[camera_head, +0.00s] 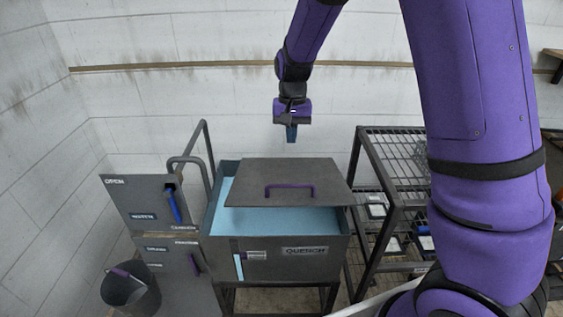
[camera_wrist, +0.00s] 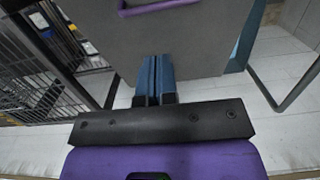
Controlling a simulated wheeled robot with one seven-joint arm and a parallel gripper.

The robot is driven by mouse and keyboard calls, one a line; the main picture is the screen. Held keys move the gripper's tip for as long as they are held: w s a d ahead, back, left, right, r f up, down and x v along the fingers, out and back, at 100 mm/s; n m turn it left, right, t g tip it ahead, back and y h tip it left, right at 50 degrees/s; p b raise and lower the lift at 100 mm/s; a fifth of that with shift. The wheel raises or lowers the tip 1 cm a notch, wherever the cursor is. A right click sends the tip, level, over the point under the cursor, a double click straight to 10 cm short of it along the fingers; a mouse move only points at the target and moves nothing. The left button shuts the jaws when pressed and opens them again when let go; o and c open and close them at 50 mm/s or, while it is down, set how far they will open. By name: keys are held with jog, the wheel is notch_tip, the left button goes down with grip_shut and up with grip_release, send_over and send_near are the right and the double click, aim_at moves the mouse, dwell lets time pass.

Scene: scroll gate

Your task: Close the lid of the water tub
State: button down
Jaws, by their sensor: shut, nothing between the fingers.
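The water tub (camera_head: 275,262) is a dark grey box labelled "QUENCH" on a stand, with light blue water showing at its left and along its front. Its flat grey lid (camera_head: 240,180) lies tilted over the tub, its front edge raised above the water, so the tub is partly uncovered. A purple bar handle (camera_head: 289,188) sits on the lid; it also shows at the top of the wrist view (camera_wrist: 155,8). My gripper (camera_head: 291,136) is above and behind the lid, pointing down, apart from it. Its blue fingers (camera_wrist: 157,70) are shut and empty.
A grey cabinet (camera_head: 150,215) with an open panel and blue handle stands left of the tub. A bucket (camera_head: 130,288) is on the floor at lower left. A wire rack (camera_head: 385,150) stands close on the right. A pale wall is behind.

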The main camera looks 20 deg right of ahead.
jog(key=f, duration=0.9)
jog(key=s+f, duration=0.1)
jog(key=f, duration=0.3)
jog(key=shift+s+a+f, duration=0.1)
jog(key=shift+a+f, duration=0.15)
jog(key=shift+f, duration=0.05)
